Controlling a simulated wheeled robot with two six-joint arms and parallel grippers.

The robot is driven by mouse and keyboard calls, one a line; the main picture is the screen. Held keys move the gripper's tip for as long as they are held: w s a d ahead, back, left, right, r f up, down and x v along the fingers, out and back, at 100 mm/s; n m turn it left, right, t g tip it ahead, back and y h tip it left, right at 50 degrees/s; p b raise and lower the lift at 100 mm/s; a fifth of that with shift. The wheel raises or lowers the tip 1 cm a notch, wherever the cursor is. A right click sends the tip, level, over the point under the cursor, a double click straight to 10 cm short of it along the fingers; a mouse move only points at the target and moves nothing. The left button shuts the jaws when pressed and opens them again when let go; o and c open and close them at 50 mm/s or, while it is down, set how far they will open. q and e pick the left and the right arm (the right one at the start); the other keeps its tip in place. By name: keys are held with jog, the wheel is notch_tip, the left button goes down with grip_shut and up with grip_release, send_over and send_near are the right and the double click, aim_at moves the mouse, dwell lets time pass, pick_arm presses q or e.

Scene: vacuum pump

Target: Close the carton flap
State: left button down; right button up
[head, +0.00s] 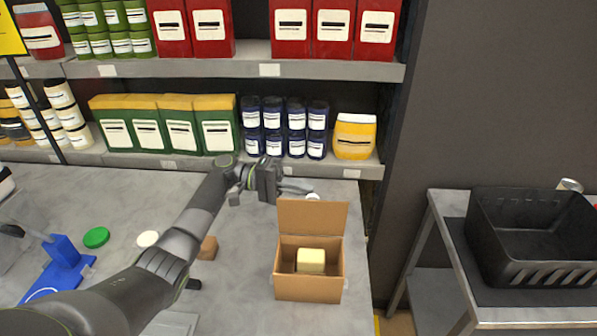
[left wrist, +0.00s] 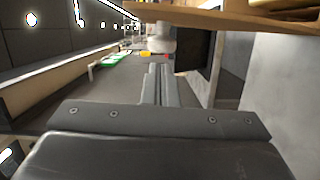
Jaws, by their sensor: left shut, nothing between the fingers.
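The open brown carton (head: 309,286) stands on the grey table and holds a pale yellow block (head: 310,261). Its flap (head: 312,217) stands up along the far edge. My left gripper (head: 297,187) is shut and empty, just behind and above the flap's upper left corner, pointing right. In the left wrist view its shut fingers (left wrist: 160,85) point ahead. I cannot tell whether they touch the flap. My right gripper is not in view.
A small white item (head: 313,196) is partly hidden behind the flap. A brown block (head: 208,247), green disc (head: 96,237) and blue tool (head: 62,257) lie left. Stocked shelves (head: 258,166) rise behind. A black crate (head: 535,235) sits on a right-hand table.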

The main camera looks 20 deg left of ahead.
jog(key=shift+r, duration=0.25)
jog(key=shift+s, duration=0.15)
